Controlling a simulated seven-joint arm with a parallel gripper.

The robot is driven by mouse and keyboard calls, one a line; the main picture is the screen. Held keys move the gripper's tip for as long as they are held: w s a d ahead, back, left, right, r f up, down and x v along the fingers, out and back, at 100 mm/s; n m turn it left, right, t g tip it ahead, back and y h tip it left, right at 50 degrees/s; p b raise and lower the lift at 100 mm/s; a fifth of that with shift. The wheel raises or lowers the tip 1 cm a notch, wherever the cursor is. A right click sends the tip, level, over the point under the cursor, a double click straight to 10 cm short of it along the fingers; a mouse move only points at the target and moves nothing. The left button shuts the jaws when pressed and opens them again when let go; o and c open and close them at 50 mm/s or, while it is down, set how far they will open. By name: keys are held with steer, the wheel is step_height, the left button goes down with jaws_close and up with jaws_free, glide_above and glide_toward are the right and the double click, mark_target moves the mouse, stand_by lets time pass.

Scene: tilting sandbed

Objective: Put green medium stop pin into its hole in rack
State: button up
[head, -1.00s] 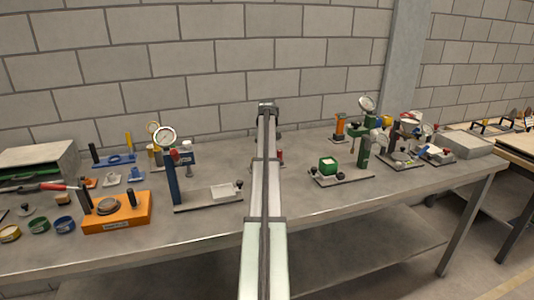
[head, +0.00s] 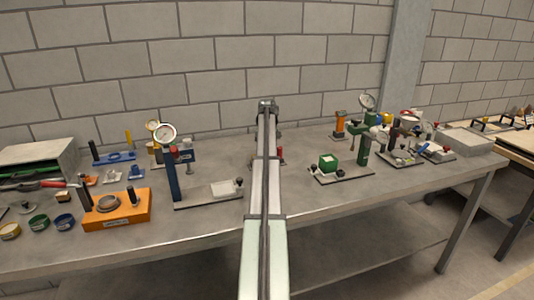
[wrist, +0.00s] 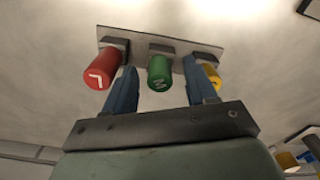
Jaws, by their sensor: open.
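The green pin (wrist: 160,72), marked M, stands in the middle of a row of three pins in the wrist view. Its far end meets a dark block on a pale rack plate (wrist: 180,64); how deep it sits is hidden. My gripper (wrist: 159,66) is open, with one blue finger on each side of the green pin and visible gaps to it. The red pin (wrist: 99,69), marked L, is just left of the left finger. The yellow pin (wrist: 212,76) is partly hidden behind the right finger. In the head view my arm hides most of the rack.
In the head view, an orange fixture (head: 116,211) and a blue gauge stand (head: 173,178) are left of my arm. A green gauge stand (head: 363,150) is to the right. The bench front near my arm is bare. A brick wall rises behind.

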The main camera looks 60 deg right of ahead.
step_height(320, 180, up, 14)
steer(key=shift+f, duration=0.15)
stand_by(0.4)
stand_by(0.4)
